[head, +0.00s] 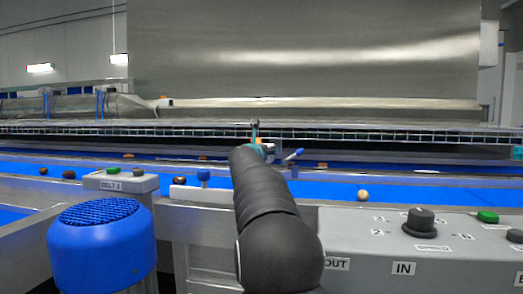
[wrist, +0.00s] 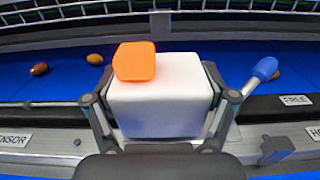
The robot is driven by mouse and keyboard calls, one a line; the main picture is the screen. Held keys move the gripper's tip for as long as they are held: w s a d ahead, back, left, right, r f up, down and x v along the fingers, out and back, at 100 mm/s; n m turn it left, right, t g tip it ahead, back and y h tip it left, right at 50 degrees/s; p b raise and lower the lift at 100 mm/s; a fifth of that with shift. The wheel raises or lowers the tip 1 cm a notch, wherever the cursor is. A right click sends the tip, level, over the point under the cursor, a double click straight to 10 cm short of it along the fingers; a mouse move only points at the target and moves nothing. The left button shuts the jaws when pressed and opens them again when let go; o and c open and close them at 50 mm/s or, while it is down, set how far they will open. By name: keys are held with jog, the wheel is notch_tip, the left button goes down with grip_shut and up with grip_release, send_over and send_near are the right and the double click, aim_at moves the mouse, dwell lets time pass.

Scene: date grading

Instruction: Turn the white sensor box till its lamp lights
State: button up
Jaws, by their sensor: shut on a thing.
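The white sensor box (wrist: 160,105) sits between the two fingers of my gripper (wrist: 158,88) in the wrist view, one finger against each side. A bright orange block (wrist: 135,62), perhaps the lamp, shows at its top, left of centre. I cannot tell whether it is lit. In the head view my arm hides most of the box, and my gripper (head: 258,147) reaches to the belt's edge. A blue-tipped lever (wrist: 265,69) stands just right of the box, beside a label reading FREE (wrist: 296,100).
A blue belt (wrist: 60,89) carrying scattered dates (wrist: 95,59) runs behind the box. In the head view, a grey control panel (head: 350,245) with a dial (head: 420,221) is at right and a blue motor cover (head: 100,250) at left.

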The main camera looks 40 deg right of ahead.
jog(key=o, duration=1)
jog(key=shift+s+a, duration=0.1)
jog(key=v, duration=1.1)
jog(key=shift+s+a, duration=0.25)
